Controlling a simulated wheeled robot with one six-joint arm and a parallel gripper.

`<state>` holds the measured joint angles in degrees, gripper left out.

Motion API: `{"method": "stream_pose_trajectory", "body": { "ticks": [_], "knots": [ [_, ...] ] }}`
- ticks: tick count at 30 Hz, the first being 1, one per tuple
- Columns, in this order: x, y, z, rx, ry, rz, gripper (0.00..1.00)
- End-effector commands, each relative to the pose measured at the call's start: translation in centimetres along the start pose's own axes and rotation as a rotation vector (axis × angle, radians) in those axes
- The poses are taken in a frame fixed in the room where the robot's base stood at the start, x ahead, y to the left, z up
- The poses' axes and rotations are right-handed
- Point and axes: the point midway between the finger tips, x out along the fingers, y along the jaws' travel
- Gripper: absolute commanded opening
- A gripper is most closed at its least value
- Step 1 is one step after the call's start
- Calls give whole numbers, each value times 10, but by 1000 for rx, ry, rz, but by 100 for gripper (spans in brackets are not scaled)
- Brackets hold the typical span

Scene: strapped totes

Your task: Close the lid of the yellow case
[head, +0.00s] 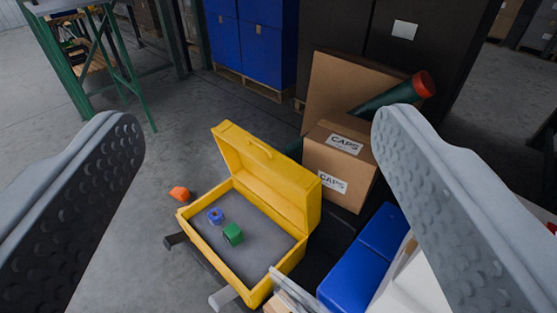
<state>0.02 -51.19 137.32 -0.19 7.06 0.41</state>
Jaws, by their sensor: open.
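The yellow case (187,223) stands open below and ahead of my gripper, in the lower middle of the head view. Its lid (268,178) is raised and tilted up along the far right side, with a handle on its outer edge. A blue ring-like piece (215,216) and a green block (233,234) lie on the grey floor inside the case. My gripper (258,125) is open and empty, with one grey dotted finger at each side of the view. The fingers are apart from the case and lid.
Cardboard boxes marked CAPS (338,165) stand close behind the lid, with a dark green tube with a red end (400,93) beside them. A blue box (362,262) is right of the case. An orange piece (179,193) lies on the open floor to the left.

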Motion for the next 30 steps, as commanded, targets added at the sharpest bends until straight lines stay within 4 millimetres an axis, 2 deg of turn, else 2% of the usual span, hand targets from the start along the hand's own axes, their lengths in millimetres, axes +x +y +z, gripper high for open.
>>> {"method": "stream_pose_trajectory", "body": {
  "ticks": [1, 5, 11, 20, 30],
  "knots": [
    [6, 0, 1, 4, -12, 1, 65],
    [30, 2, 4, 26, -64, 9, 39],
    [82, 7, 14, 80, -174, 33, 0],
    [161, 18, 40, 159, -334, 91, 0],
    [248, 35, 85, 242, -505, 184, 0]
  ]
}}
